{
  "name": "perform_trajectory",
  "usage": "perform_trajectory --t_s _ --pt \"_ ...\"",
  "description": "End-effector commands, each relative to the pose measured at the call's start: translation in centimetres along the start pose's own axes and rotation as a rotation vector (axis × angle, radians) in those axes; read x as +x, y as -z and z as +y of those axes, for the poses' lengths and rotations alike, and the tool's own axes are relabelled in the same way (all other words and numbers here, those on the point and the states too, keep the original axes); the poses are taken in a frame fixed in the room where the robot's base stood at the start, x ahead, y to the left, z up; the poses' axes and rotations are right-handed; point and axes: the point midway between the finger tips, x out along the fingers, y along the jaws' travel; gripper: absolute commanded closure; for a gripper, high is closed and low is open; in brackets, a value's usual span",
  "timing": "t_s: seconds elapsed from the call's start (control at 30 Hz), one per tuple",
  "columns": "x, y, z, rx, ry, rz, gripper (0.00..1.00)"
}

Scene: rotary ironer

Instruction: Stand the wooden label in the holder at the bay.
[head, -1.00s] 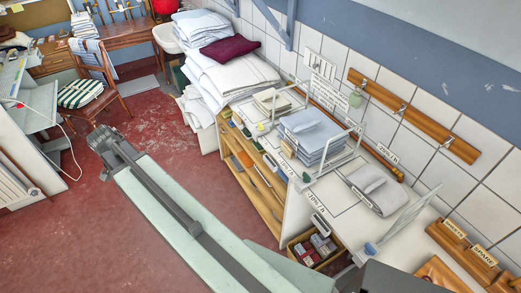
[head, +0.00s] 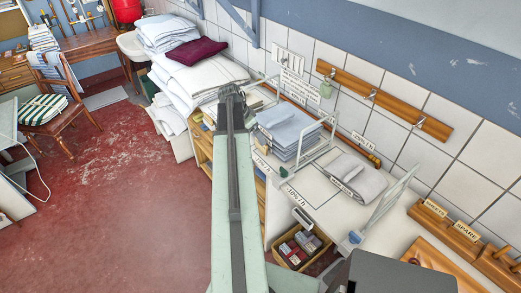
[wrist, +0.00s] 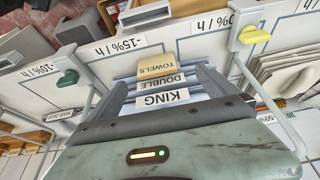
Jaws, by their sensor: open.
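Three lettered tags stack up in the wrist view: a tan one reading TOWELS (wrist: 157,66), one reading DOUBLE (wrist: 162,82) and a pale one reading KING (wrist: 162,98). A small white holder (wrist: 146,14) stands at the shelf edge by the -15%/h strip; a similar holder (head: 302,217) shows in the head view. My gripper (wrist: 165,112) is open and looks empty, over the blue folded stack (head: 289,124).
Wire side frames (head: 318,138) flank the blue stack. A grey folded cloth (head: 352,178) lies in the bay to its right. A green clip (wrist: 67,79) and a yellow clip (wrist: 255,35) project at the shelf edge. A box of small blocks (head: 300,246) sits below. Red floor (head: 120,200) is clear.

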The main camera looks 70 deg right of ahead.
Motion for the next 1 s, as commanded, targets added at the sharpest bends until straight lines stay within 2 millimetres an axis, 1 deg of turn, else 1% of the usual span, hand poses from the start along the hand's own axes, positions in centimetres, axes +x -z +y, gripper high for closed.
perform_trajectory --t_s 0.03,0.17,0.27,0.43,0.5,0.57,0.77,0.8,0.87,0.9,0.97,1.0 --pt "1.3 -0.2 0.0 0.0 0.0 0.0 0.02" --pt "1.3 -0.1 0.0 -0.001 0.0 0.0 0.02" --pt "2.0 0.1 0.2 0.0 0.0 0.0 0.02" --pt "5.2 0.6 0.8 0.001 -0.001 -0.001 0.02" --pt "6.3 0.6 0.7 -0.001 0.0 -0.001 0.02" --pt "6.7 0.6 0.7 0.0 0.0 -0.001 0.02" --pt "6.3 0.8 0.8 -0.001 0.0 -0.001 0.02" --pt "6.3 0.8 0.8 -0.001 0.0 -0.001 0.07" --pt "6.3 0.8 0.8 -0.001 0.0 -0.001 0.24" --pt "6.3 0.8 0.8 -0.001 0.0 -0.001 0.35" --pt "6.3 0.8 0.8 -0.001 0.0 -0.001 0.52" --pt "6.3 0.8 0.8 -0.001 0.0 -0.001 0.63"
